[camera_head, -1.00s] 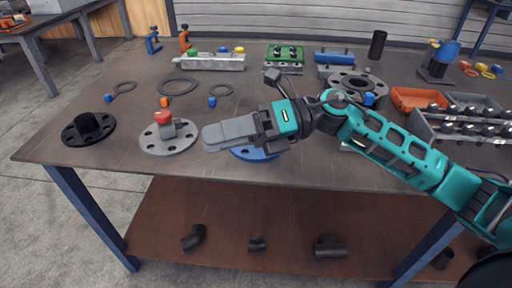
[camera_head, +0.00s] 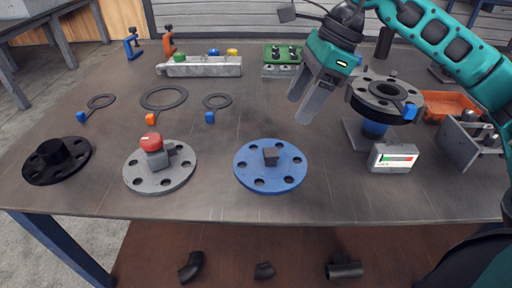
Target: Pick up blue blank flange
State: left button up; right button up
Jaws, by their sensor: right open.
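The blue blank flange (camera_head: 258,180) lies flat near the front edge of the table. My right gripper (camera_head: 305,105) hangs above the table, behind and a little to the right of the flange. Its two fingers are apart and empty, pointing down. It does not touch the flange. My left gripper does not show.
A flanged pipe stand (camera_head: 386,100) with a small display box (camera_head: 393,158) stands right. Gasket rings (camera_head: 164,97) lie behind. An orange bin (camera_head: 452,105) is at far right.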

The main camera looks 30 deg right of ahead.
jog(key=b, duration=0.1)
send_over(272, 151)
jog(key=s+d, duration=0.1)
jog(key=s, duration=0.1)
jog(key=f, duration=0.7)
jog(key=shift+w+d, duration=0.2)
jog(key=shift+w+d+x, duration=0.15)
jog(key=shift+x, duration=1.15)
jog(key=shift+w+d+x, duration=0.15)
jog(key=shift+x, duration=1.2)
jog(key=shift+c, duration=0.5)
grip_shut()
